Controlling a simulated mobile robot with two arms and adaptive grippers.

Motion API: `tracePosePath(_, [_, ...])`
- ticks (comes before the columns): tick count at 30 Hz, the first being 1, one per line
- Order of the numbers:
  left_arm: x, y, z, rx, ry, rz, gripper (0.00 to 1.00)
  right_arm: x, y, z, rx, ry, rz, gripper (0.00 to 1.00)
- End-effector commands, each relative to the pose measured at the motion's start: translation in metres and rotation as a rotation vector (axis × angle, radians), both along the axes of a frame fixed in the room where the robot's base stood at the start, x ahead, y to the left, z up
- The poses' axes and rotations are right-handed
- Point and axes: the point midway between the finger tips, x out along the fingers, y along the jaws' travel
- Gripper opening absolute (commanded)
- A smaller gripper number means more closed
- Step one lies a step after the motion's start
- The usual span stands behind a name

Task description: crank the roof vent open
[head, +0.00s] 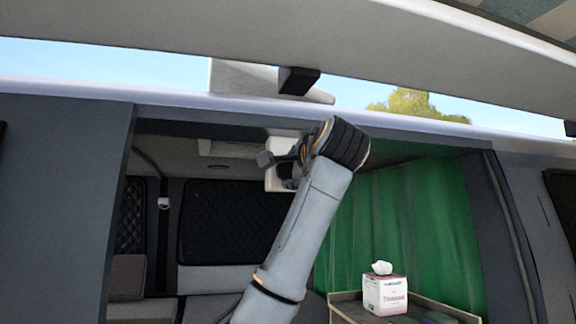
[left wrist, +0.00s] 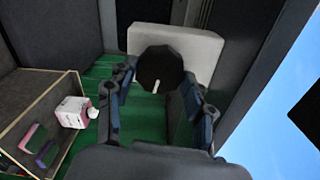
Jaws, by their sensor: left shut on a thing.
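The black round knob (left wrist: 160,68) of the roof vent crank, with a small white mark, shows in the left wrist view in front of a pale housing (left wrist: 205,45). My left gripper (left wrist: 158,85) has its two fingers on either side of the knob and is shut on it. In the head view my left gripper (head: 283,162) is up under the top edge of the van opening, seen from behind my wrist, in front of the white housing (head: 277,180). My wrist hides the knob there. My right gripper is in neither view.
A green curtain (head: 430,225) hangs at the right. A tissue box (head: 385,293) stands on a shelf (head: 440,305) below. The left door pillar (head: 85,200) edges the opening. Dark quilted panels line the back.

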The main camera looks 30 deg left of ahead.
Motion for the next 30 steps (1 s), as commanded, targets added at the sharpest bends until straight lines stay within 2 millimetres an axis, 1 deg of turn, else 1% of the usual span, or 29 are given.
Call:
tracePosePath(12, [-0.002,0.002,0.002,0.258,0.295,0.006,0.21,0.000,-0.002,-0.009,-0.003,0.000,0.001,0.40])
tracePosePath(30, [-0.002,0.002,0.003,0.628,0.727,0.008,0.21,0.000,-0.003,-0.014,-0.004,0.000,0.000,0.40])
